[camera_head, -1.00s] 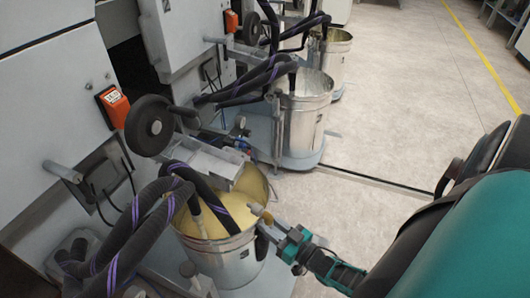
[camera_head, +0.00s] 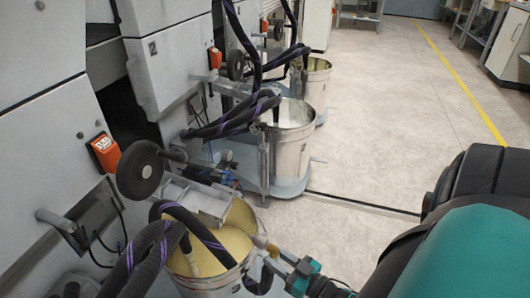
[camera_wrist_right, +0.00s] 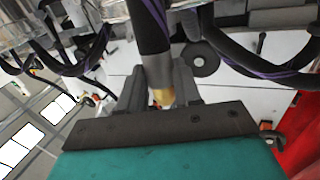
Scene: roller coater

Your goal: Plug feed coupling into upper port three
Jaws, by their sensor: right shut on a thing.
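My right gripper (camera_head: 276,257) is at the lower middle of the head view, at the right rim of the nearest bucket. A dark hose (camera_head: 265,279) hangs beside the gripper. I cannot pick out upper port three in either view. My left gripper is not in view.
The nearest metal bucket (camera_head: 248,262) holds yellowish liquid, with dark purple-striped hoses (camera_head: 150,252) looping into it. Another bucket (camera_head: 305,150) stands on a cart behind. A black handwheel (camera_head: 140,174) juts from the grey machine (camera_head: 45,110). The floor (camera_head: 375,130) to the right is open.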

